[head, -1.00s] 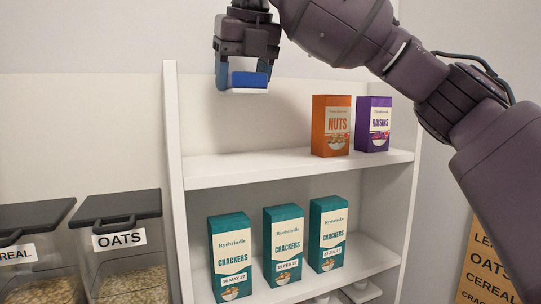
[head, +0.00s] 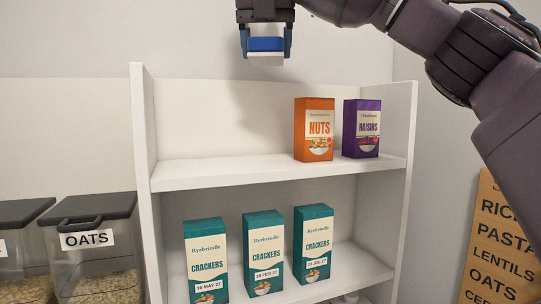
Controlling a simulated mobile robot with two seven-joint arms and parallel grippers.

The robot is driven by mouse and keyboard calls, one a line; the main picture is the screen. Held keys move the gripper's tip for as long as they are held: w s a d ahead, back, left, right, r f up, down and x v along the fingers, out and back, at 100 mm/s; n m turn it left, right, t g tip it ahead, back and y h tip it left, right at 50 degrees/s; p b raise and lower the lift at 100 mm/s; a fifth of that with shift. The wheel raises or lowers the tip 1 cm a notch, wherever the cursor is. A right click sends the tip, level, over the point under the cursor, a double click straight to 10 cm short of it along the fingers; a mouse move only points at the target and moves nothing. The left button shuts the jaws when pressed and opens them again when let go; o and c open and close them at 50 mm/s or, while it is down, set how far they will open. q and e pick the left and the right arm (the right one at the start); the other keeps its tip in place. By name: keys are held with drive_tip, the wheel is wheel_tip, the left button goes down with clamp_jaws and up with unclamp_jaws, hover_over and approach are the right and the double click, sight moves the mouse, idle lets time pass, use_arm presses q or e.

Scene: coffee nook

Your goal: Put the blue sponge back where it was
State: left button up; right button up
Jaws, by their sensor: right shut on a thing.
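The blue sponge (head: 266,44) has a blue upper layer and a white lower layer. My right gripper (head: 266,48) is shut on it, with a finger at each side. It holds the sponge in the air above the level of the upper shelf (head: 190,176), near the top of the head view. My right arm reaches in from the upper right. The top of the gripper is cut off by the frame. My left gripper is not in view.
An orange nuts box (head: 314,130) and a purple raisins box (head: 361,128) stand on the upper shelf's right half; its left half is clear. Several teal crackers boxes (head: 263,254) stand below. An oats bin (head: 96,240) is at left. A list board (head: 497,240) is at right.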

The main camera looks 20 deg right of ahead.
hover_over(267, 162)
drive_tip(key=f, duration=1.2)
drive_tip(key=shift+s+a+f+b, duration=0.15)
drive_tip(key=shift+s+f+b, duration=0.05)
drive_tip(key=shift+s+b, duration=0.2)
drive_tip(key=shift+f, duration=2.7)
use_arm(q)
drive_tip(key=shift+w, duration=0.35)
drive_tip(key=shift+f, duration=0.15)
use_arm(e)
drive_tip(key=shift+f, duration=0.15)
drive_tip(key=shift+f, duration=0.1)
drive_tip(key=o, duration=0.8)
drive_tip(key=shift+o, duration=0.2)
